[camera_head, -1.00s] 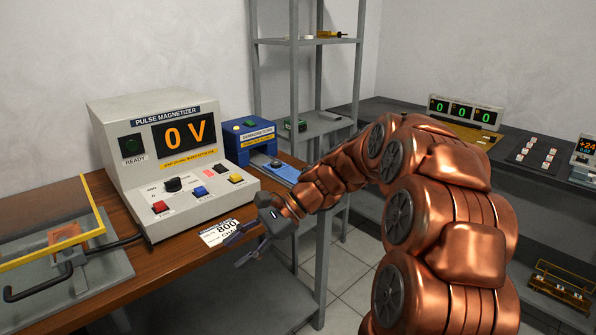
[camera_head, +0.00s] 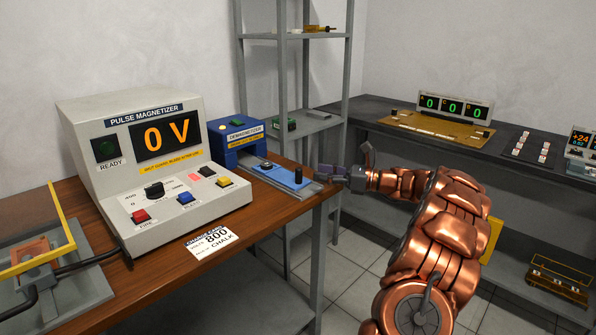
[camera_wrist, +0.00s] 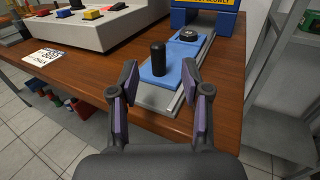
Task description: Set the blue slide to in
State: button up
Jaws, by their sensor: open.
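The blue slide (camera_head: 282,176) lies on a grey rail in front of the blue demagnetizer box (camera_head: 235,141). An upright black knob stands on its near end, and a small dark round piece sits on it nearer the box. In the wrist view the slide (camera_wrist: 158,82) shows with its black knob (camera_wrist: 158,58) between and beyond my fingers. My gripper (camera_head: 338,172) is open and empty at the near end of the rail (camera_wrist: 190,85). The slide is drawn out of the box on the table side. I cannot tell whether any finger touches the rail.
The pulse magnetizer (camera_head: 150,160) stands on the wooden table (camera_head: 150,265) to the left. A white card (camera_head: 213,240) is at the table's front edge. A grey shelf rack (camera_head: 280,85) stands behind. A dark counter (camera_head: 480,155) with counters and trays is at the right.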

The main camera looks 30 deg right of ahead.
aim_at(299, 170)
jog(key=b+x, duration=0.1)
jog(key=x, duration=0.6)
jog(key=shift+w+a, duration=0.15)
jog(key=shift+a, duration=0.15)
grip_shut()
dwell(0.4)
